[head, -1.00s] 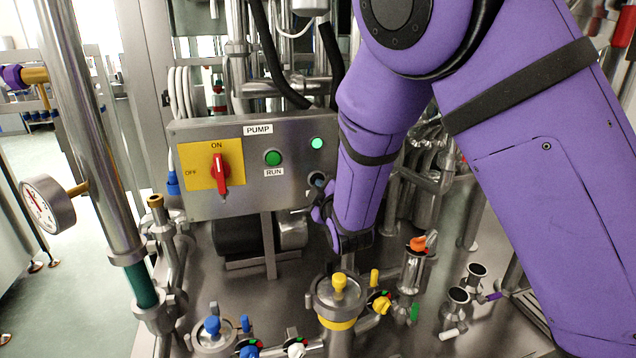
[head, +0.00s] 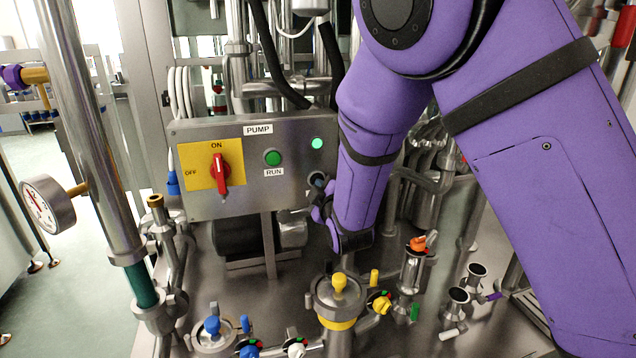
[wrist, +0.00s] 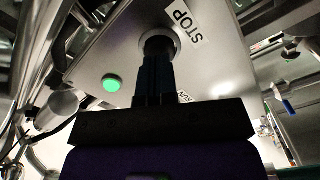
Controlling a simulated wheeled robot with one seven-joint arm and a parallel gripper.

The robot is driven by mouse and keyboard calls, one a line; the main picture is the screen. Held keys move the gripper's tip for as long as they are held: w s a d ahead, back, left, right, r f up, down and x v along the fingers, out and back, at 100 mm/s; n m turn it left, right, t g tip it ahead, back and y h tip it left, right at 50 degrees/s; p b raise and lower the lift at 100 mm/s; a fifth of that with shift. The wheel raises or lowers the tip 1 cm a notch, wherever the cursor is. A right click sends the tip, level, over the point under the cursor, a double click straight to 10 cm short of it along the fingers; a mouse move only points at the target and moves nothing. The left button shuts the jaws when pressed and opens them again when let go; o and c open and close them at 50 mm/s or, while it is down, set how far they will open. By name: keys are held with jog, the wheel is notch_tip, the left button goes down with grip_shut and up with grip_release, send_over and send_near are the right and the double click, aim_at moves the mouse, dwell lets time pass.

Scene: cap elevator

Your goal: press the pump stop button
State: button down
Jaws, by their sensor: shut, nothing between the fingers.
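The stop button (wrist: 158,42) is a dark round button in a silver ring beside the STOP label (wrist: 183,20) in the wrist view. My fingers cover most of it. In the head view, only a dark rounded part of it (head: 317,178) shows at the panel's lower right. My gripper (wrist: 157,60) is shut and empty, with its fingertips lined up over the button. I cannot tell whether they touch it or whether it is pushed in. In the head view, my gripper (head: 319,191) is at the panel's lower right edge, partly hidden by my wrist.
The PUMP panel (head: 240,205) also carries a red switch (head: 220,172) turned to ON, a green RUN button (head: 273,157) and a lit green lamp (head: 317,143). Below stand a yellow-capped vessel (head: 338,300) and blue-topped fittings (head: 212,327). A steel pipe (head: 90,130) rises at left.

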jog(key=shift+x, duration=0.85)
dwell(1.1)
jog(key=shift+s, duration=0.1)
jog(key=shift+v, duration=2.7)
